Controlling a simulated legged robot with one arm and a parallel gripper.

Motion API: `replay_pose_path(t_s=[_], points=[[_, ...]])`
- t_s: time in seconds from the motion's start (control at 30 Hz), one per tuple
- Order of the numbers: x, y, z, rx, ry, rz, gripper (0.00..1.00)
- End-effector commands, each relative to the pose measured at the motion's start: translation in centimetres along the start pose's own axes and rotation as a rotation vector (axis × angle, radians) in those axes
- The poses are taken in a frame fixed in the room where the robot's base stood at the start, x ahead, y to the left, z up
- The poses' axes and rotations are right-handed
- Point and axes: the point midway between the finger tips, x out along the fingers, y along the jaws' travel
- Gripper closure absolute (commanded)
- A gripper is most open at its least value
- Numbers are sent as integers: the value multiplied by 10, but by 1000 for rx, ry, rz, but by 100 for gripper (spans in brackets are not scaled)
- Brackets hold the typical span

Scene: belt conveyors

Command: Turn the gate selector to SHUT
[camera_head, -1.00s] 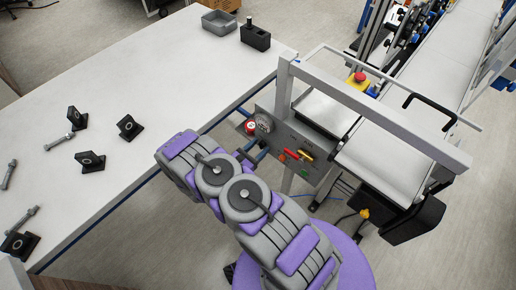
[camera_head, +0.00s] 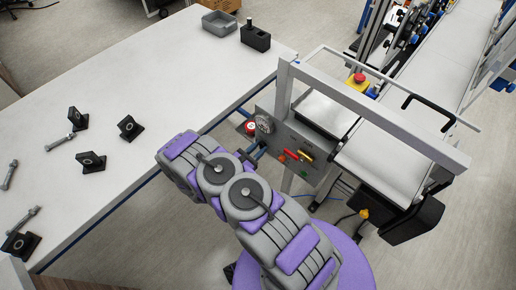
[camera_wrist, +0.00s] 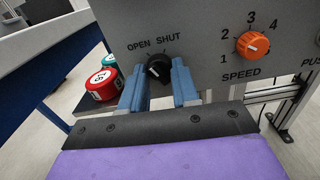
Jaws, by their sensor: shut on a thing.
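The gate selector (camera_wrist: 158,68) is a black round knob on the grey control panel (camera_wrist: 205,25), under the printed words OPEN and SHUT. My gripper (camera_wrist: 159,88) has its two blue fingers on either side of the knob, shut on it. A pale mark shows on the knob's face, but I cannot tell clearly which word it points at. In the head view the panel (camera_head: 320,142) stands below the grey frame, and my gripper is small and partly hidden there by my arm.
An orange speed dial (camera_wrist: 252,45) sits right of the selector. A red round container (camera_wrist: 103,84) and a teal one (camera_wrist: 109,61) are at the left. In the head view, a white table (camera_head: 165,75) with loose parts lies left, and a conveyor belt (camera_head: 440,75) runs at the right.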

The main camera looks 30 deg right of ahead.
Motion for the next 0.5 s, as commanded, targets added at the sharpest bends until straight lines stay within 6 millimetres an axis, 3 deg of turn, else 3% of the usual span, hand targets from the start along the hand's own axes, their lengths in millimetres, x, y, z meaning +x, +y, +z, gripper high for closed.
replay_pose_path(t_s=[0.5], points=[[1,2,1,414,1,2,100]])
